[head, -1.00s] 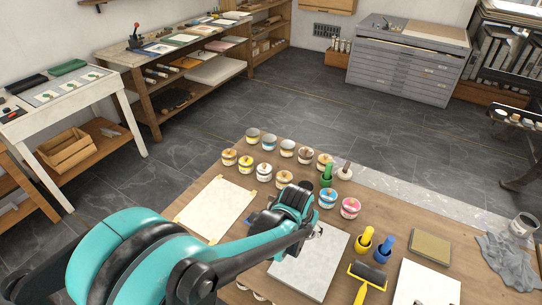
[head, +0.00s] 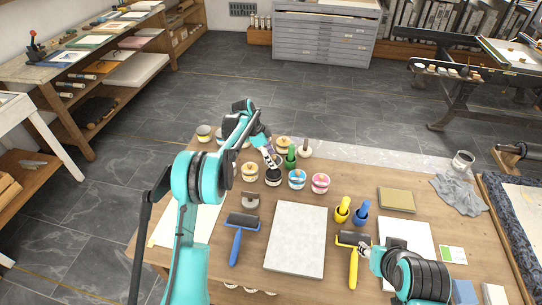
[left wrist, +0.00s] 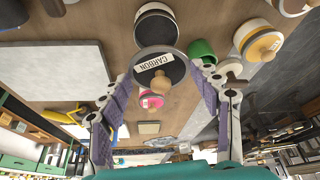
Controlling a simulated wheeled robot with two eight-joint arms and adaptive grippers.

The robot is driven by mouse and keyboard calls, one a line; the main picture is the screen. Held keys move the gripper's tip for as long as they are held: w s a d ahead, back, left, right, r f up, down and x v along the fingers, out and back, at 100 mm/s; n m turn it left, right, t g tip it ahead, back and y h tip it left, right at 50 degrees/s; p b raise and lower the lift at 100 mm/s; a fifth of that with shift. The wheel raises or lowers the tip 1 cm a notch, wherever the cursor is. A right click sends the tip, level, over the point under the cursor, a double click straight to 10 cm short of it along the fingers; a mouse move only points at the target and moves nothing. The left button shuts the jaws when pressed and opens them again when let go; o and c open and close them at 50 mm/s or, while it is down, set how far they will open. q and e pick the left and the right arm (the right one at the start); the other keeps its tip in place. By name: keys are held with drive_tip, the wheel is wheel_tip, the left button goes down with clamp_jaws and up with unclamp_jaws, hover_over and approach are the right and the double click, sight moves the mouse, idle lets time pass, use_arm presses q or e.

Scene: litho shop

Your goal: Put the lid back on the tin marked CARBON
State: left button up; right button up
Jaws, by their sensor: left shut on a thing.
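My left gripper (head: 268,157) reaches over the row of ink tins. In the left wrist view a round dark lid (left wrist: 145,77) with a white CARBON label and a wooden knob sits between its fingers, which are shut on it. In the head view a white tin with black (head: 273,180) is right below the gripper. I cannot tell whether the lid touches that tin. My right gripper (head: 364,251) is low by the yellow brayer's handle; whether it is open is unclear.
A cyan tin (head: 297,181) and pink tin (head: 320,184) stand to the right, a gold-topped tin (head: 250,173) to the left. A pale slab (head: 297,238), blue brayer (head: 239,229) and yellow brayer (head: 353,262) lie in front.

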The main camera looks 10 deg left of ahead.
use_arm(q)
drive_tip(key=shift+f, duration=0.25)
drive_tip(key=shift+f+b, duration=1.85)
drive_tip(key=shift+f, duration=1.1)
drive_tip(key=shift+f+b, duration=0.15)
drive_tip(key=shift+b, duration=0.15)
drive_tip(key=o, duration=1.3)
